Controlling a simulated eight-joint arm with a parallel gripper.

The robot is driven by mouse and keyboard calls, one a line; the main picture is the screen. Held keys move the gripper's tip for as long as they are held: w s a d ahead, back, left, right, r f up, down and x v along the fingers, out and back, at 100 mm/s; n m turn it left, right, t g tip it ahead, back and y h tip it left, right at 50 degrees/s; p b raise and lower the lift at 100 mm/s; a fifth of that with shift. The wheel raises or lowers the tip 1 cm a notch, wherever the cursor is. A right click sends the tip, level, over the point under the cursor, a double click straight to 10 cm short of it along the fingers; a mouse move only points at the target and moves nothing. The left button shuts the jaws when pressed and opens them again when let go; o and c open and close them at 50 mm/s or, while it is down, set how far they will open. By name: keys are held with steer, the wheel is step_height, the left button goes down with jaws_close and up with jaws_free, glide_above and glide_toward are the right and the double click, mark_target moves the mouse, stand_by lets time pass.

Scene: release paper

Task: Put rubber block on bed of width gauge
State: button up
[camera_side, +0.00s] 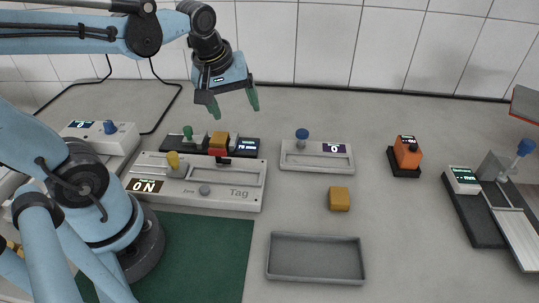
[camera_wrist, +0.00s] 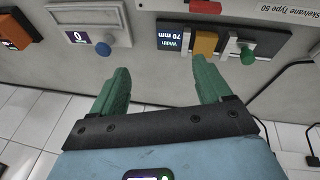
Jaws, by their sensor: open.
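The width gauge (camera_side: 248,147) is a dark device with a small display and a green knob, behind the pale "Tag" panel. In the wrist view the gauge (camera_wrist: 270,42) reads "Width 70 mm". An orange-tan block (camera_side: 219,139) sits on the gauge, beside the display; it also shows in the wrist view (camera_wrist: 205,44). A similar loose tan block (camera_side: 339,199) lies on the table, right of centre. I cannot tell by looks which is rubber. My gripper (camera_side: 234,104) is open and empty, raised above and behind the gauge; its green fingers also show in the wrist view (camera_wrist: 160,78).
The pale "Tag" panel (camera_side: 230,197) stands in front of the gauge. A pale box with a blue knob (camera_side: 317,163) is to its right. An empty grey tray (camera_side: 316,280) lies in front. An orange device (camera_side: 406,154) and a black-based machine (camera_side: 470,218) stand further right.

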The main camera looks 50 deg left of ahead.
steer(key=d+m+t, duration=0.1)
steer(key=m, duration=0.2)
steer(key=s+d+m+t, duration=0.1)
steer(key=d+m, duration=0.1)
steer(key=m, duration=0.2)
steer(key=d+m+t+h, duration=0.1)
steer(key=m, duration=0.3)
steer(key=shift+s+d+f, duration=0.2)
steer(key=shift+d+f, duration=0.1)
steer(key=shift+f, duration=0.1)
